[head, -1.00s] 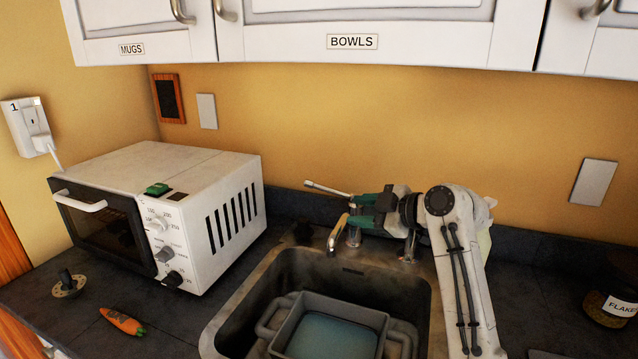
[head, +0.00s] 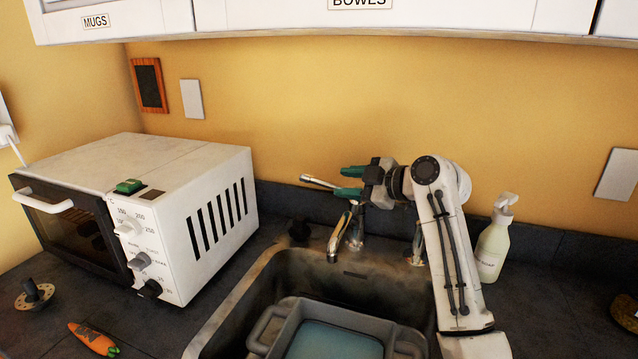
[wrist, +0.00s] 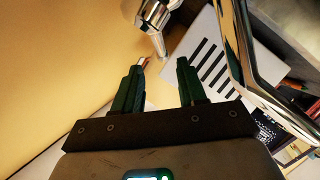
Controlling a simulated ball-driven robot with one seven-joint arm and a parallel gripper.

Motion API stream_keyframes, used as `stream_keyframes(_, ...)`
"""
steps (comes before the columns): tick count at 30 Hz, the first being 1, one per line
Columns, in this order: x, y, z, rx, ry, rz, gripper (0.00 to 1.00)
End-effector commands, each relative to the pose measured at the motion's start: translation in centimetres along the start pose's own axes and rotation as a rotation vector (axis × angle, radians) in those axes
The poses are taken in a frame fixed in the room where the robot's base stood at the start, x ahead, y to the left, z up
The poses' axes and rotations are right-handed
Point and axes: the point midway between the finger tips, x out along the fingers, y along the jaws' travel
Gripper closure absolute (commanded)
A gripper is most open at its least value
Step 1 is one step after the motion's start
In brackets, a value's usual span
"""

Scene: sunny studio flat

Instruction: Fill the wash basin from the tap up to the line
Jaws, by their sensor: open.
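The grey wash basin (head: 268,325) stands in the sink with a pale blue surface, seemingly water (head: 335,340), inside. No fill line can be made out, and the front of the basin is cut off. The chrome tap (head: 340,238) stands behind the sink, its spout towards the basin. No stream shows. Its lever (head: 318,182) points left. My gripper (head: 341,181) is open, its green fingers close by the lever at the tap's top. In the wrist view, chrome tap parts (wrist: 152,18) show just beyond my open fingers (wrist: 160,70). Contact cannot be told.
The sink (head: 270,268) is set in a dark counter. A white oven (head: 205,220) stands at left, with a carrot (head: 92,338) in front. A soap bottle (head: 493,245) stands right of my arm. Wall cupboards (head: 250,18) hang above.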

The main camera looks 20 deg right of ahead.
Motion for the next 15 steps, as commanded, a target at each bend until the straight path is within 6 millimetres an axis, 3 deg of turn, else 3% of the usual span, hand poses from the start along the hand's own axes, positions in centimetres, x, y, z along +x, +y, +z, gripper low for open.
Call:
stream_keyframes(9, 5.7, 0.0, -0.1, 0.001, 0.0, -0.003, 0.59)
stream_keyframes(15, 7.9, 0.0, -0.1, 0.0, 0.0, -0.002, 0.59)
